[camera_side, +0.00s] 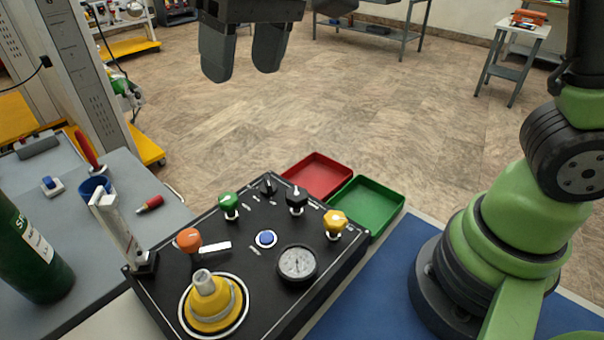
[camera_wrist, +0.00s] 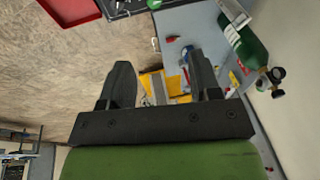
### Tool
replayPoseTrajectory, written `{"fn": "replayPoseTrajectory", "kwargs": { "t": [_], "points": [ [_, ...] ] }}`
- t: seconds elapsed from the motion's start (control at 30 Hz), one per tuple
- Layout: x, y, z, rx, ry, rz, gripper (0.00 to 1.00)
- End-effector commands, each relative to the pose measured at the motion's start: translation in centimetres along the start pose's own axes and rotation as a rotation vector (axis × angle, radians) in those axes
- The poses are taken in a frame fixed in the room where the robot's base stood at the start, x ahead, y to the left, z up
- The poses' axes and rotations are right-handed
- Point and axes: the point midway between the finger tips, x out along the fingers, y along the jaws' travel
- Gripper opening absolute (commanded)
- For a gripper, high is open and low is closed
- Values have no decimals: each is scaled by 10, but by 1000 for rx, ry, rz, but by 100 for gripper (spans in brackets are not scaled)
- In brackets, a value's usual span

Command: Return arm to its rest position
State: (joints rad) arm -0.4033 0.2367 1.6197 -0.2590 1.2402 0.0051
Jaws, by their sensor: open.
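My gripper (camera_side: 243,62) hangs at the top of the side view, above and beyond the black control panel (camera_side: 335,254). Its two dark fingers are apart with nothing between them. In the wrist view my gripper (camera_wrist: 161,84) also shows open and empty. The panel carries an orange knob (camera_side: 188,239), a green knob (camera_side: 229,204), black knobs, a yellow knob (camera_side: 335,222), a blue button (camera_side: 265,238), a gauge (camera_side: 297,263) and a large yellow dial (camera_side: 212,308). My gripper touches none of them.
A red tray (camera_side: 318,177) and a green tray (camera_side: 366,204) sit empty behind the panel. A green cylinder (camera_side: 30,250), a blue cup (camera_side: 94,187) and a red-handled tool (camera_side: 150,204) are on the left table. The space around my gripper looks free.

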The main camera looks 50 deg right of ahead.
Motion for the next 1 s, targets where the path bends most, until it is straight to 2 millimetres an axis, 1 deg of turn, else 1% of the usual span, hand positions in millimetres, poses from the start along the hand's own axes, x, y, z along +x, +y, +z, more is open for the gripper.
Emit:
{"fn": "replayPoseTrajectory", "kwargs": {
  "t": [0.03, 0.1, 0.17, 0.2, 0.33, 0.4, 0.5, 0.6, 0.7, 1.0],
  "points": [
    [-17, 15, 10, 35, 41, -16, 57],
    [-34, 32, 25, 79, 92, -35, 57],
    [-46, 46, 40, 116, 137, -50, 57],
    [-52, 54, 51, 141, 168, -59, 57],
    [-63, 77, 88, 219, 271, -80, 57],
    [-64, 86, 106, 256, 320, -87, 57],
    [-62, 95, 126, 297, 377, -92, 57],
    [-58, 100, 139, 324, 414, -94, 57],
    [-56, 102, 145, 336, 433, -95, 57],
    [-55, 102, 146, 338, 434, -95, 57]
  ]
}}
